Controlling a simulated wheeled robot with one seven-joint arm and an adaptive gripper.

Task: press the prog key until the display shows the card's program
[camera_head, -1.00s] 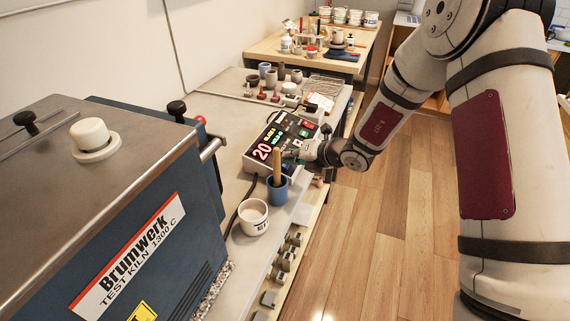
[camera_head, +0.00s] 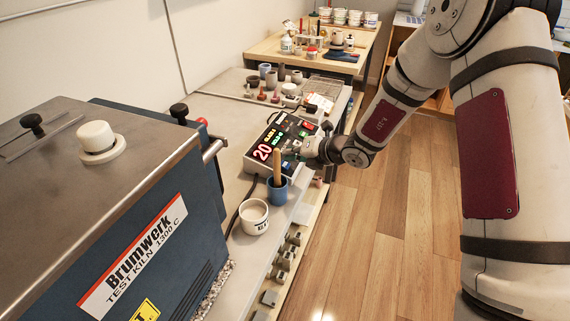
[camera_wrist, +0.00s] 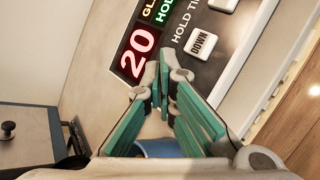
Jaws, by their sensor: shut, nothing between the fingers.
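The kiln controller (camera_head: 256,168) is a box with a sloped dark panel on the grey bench. Its display (camera_head: 261,152) shows a red 20 beside yellow and green lines too small to read in the head view. In the wrist view the red 20 (camera_wrist: 138,50) is sharp, with parts of a yellow and a green word beside it. A white DOWN key (camera_wrist: 201,43) lies to its right under a hold-time label. My gripper (camera_wrist: 160,82) is shut and empty, its teal fingers over the panel's lower edge near the display. I cannot make out the prog key or read a program card.
A blue cup (camera_head: 277,192) with a wooden stick and a white cup (camera_head: 254,217) stand in front of the controller. The blue kiln (camera_head: 150,225) fills the left. Small pots and tools stand behind, beside a wire rack (camera_head: 325,87). Open floor lies right.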

